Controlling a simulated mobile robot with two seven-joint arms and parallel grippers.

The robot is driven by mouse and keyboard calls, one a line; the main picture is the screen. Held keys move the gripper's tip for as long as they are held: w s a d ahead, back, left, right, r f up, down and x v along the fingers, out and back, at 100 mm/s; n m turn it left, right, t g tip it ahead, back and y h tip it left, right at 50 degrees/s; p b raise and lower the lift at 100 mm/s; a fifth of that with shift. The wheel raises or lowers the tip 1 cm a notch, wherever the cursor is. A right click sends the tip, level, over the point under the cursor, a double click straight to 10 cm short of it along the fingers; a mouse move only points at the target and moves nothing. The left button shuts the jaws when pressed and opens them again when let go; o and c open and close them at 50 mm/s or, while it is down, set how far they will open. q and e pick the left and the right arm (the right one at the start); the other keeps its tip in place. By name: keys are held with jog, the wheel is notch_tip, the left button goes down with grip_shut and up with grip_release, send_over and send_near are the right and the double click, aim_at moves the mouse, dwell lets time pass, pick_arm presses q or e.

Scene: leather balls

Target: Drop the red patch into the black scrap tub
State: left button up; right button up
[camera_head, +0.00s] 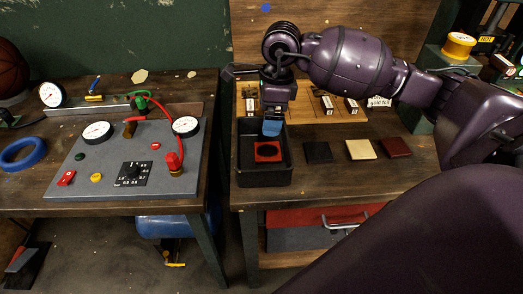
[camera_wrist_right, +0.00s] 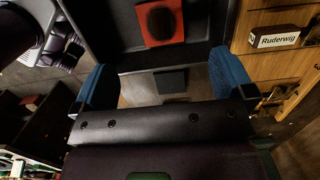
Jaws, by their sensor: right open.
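The red patch (camera_head: 262,159), a square with a dark round middle, lies flat inside the black scrap tub (camera_head: 264,178) on the right bench. In the right wrist view the red patch (camera_wrist_right: 175,33) shows at the top, inside the dark tub (camera_wrist_right: 115,35). My right gripper (camera_head: 271,130) hangs over the back part of the tub, above the patch and apart from it. In the wrist view its two blue fingers (camera_wrist_right: 164,78) stand wide apart with nothing held between them. My left gripper is out of view.
A black square (camera_head: 318,152), a cream square (camera_head: 361,150) and a dark red square (camera_head: 396,147) lie in a row right of the tub. A wooden rack (camera_head: 355,112) with labelled blocks stands behind. A gauge panel (camera_head: 110,180) fills the left bench.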

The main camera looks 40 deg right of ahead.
jog(key=shift+r, duration=0.1)
notch_tip(320, 180, up, 11)
jog(key=d, duration=0.1)
jog(key=shift+s+f+p, duration=0.2)
jog(key=shift+s+p, duration=0.15)
jog(key=shift+p, duration=0.05)
dwell(0.4)
